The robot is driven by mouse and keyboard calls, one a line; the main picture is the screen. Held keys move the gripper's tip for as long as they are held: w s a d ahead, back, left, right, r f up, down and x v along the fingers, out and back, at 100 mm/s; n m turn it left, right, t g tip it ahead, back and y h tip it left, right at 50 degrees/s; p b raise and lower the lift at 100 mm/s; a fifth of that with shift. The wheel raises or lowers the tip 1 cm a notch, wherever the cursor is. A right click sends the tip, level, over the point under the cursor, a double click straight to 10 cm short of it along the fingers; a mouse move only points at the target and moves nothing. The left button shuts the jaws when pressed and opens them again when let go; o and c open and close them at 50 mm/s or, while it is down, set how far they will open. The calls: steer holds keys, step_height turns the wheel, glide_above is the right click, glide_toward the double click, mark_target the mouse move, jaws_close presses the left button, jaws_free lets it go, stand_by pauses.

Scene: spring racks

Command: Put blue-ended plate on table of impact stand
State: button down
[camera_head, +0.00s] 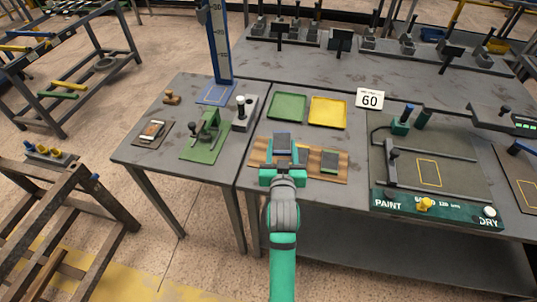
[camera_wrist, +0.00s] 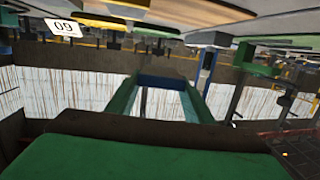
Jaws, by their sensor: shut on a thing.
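My gripper (camera_head: 283,165) is over the wooden board (camera_head: 262,155) on the front of the bench. It is shut on a dark plate with a blue end (camera_head: 283,141), which shows just beyond the jaws. In the wrist view, the blue end (camera_wrist: 163,79) shows between the green fingers (camera_wrist: 160,100); much of the plate is hidden. I cannot tell whether the plate touches the board. The impact stand (camera_head: 219,45) is a tall blue scaled column at the back left. A blue-outlined patch (camera_head: 215,93) lies at its foot and is clear.
A dark plate with green (camera_head: 329,161) lies on the board. Green (camera_head: 287,107) and yellow (camera_head: 327,111) trays sit behind it.

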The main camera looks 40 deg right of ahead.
steer(key=w+f, duration=0.5)
steer(key=shift+w+a+f, duration=0.2)
steer(key=shift+w+a, duration=0.05)
steer(key=shift+w+f, duration=0.2)
steer(key=shift+f, duration=0.35)
steer(key=shift+w+f, duration=0.2)
steer(key=shift+f, duration=0.95)
steer(key=shift+f, duration=0.15)
steer(key=c, duration=0.9)
jaws_free()
steer(key=shift+f, duration=0.15)
